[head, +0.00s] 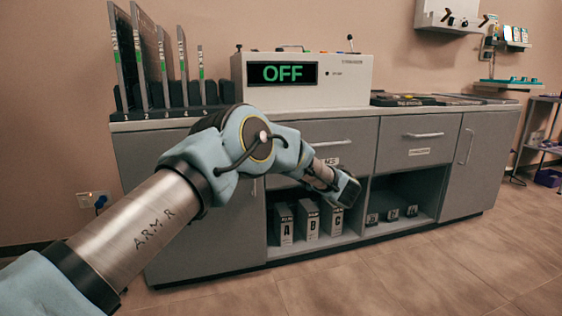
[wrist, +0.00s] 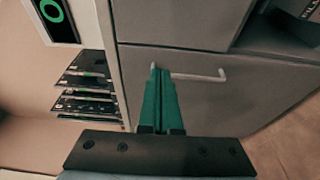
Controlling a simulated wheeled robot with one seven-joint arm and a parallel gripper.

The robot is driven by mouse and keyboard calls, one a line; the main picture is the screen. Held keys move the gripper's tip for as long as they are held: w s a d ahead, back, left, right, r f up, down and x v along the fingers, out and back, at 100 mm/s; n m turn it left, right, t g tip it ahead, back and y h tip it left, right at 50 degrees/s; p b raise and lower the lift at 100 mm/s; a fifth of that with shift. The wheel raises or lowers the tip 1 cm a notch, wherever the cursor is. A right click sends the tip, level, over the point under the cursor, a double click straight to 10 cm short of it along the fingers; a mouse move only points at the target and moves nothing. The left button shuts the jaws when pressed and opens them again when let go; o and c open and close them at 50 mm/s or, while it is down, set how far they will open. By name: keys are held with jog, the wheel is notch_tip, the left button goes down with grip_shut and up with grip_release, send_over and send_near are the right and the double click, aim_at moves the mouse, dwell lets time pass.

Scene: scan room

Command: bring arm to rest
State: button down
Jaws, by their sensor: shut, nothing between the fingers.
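My arm (head: 129,240) reaches from the lower left of the head view toward the grey cabinet (head: 240,216). Its far end, near the wrist (head: 343,188), is in front of the cabinet's open shelves, and the fingers cannot be made out there. In the wrist view my gripper (wrist: 159,72) shows as two green fingers pressed together with nothing between them. The fingertips appear close to a bar handle (wrist: 200,75) on a grey cabinet front; I cannot tell whether they touch it.
A white console (head: 345,85) with a green "OFF" display (head: 283,74) stands on the countertop. Upright numbered plates (head: 150,65) stand at the left. Boxes A (head: 284,226), B and C sit on the lower shelf. The floor (head: 440,270) at the right front is clear.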

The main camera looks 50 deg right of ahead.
jog(key=shift+s+d, duration=0.25)
jog(key=shift+s, duration=0.6)
jog(key=shift+s+d, duration=0.25)
jog(key=shift+s, duration=0.6)
